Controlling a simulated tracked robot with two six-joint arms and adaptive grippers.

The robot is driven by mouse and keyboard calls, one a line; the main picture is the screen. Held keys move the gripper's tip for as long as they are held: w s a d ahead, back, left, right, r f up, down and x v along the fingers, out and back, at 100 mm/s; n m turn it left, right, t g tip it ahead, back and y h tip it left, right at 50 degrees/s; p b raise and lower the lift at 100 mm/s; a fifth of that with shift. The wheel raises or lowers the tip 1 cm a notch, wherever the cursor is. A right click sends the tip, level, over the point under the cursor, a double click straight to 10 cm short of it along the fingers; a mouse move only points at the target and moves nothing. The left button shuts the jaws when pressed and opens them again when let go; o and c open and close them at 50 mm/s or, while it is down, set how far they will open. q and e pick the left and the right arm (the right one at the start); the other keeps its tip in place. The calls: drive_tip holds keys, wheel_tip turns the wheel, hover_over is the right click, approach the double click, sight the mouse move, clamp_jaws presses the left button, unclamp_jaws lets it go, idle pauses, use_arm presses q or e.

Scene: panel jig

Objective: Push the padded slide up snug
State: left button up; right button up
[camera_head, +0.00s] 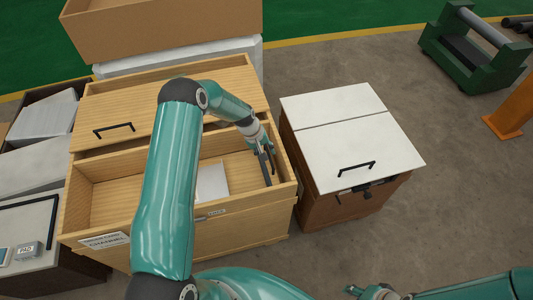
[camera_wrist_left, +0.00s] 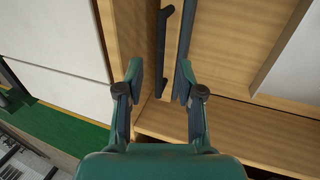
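An open wooden drawer (camera_head: 190,238) holds an upright pale panel (camera_head: 212,183); I cannot tell for sure which part is the padded slide. My left gripper (camera_head: 266,163) reaches down inside the drawer's right end, to the right of the panel and apart from it. In the left wrist view the left gripper (camera_wrist_left: 160,82) has its two fingers apart. A black bar (camera_wrist_left: 163,50) shows beyond the gap between them, and a second dark bar (camera_wrist_left: 187,38) by the right finger; contact is unclear. My right gripper (camera_head: 375,291) is at the bottom edge, its fingers too small to judge.
A brown cabinet with a white top (camera_head: 350,135) and black handle (camera_head: 357,167) stands right of the drawer. A green stand (camera_head: 475,50) is at the back right. Bare floor lies to the right.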

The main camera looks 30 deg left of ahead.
sight(270, 159)
use_arm(q)
drive_tip(key=shift+x, duration=2)
use_arm(e)
drive_tip(key=shift+r, duration=0.35)
use_arm(q)
drive_tip(key=shift+c, duration=0.3)
clamp_jaws()
